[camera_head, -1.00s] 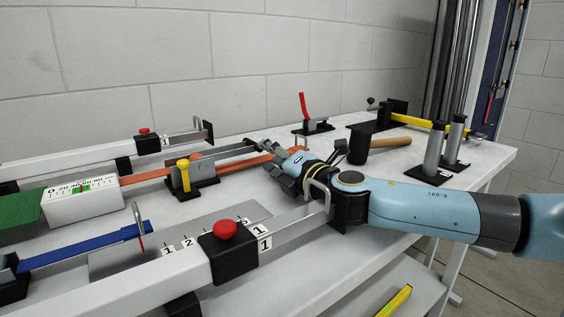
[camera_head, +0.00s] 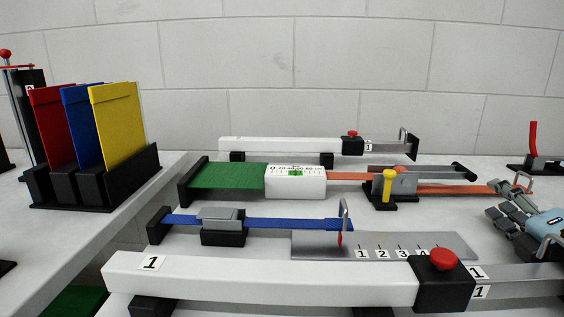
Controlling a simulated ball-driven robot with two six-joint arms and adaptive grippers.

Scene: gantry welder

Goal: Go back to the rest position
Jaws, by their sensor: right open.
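My right gripper (camera_head: 496,214) is at the right edge in the head view, with grey fingers pointing left. Its jaws are open and I see nothing between them. It sits at the right end of an orange strip (camera_head: 448,190), behind the front white rail (camera_head: 260,279); whether it touches the strip I cannot tell. Only a piece of my light blue right arm (camera_head: 546,224) shows; the rest is cut off by the picture edge. My left gripper is not in view.
A red-knobbed black block (camera_head: 443,285) on the front rail stands near my right arm. A yellow-topped post (camera_head: 388,186), a white gauge box (camera_head: 296,183) and a blue strip (camera_head: 290,224) lie further left. A black rack (camera_head: 95,185) holds red, blue and yellow panels.

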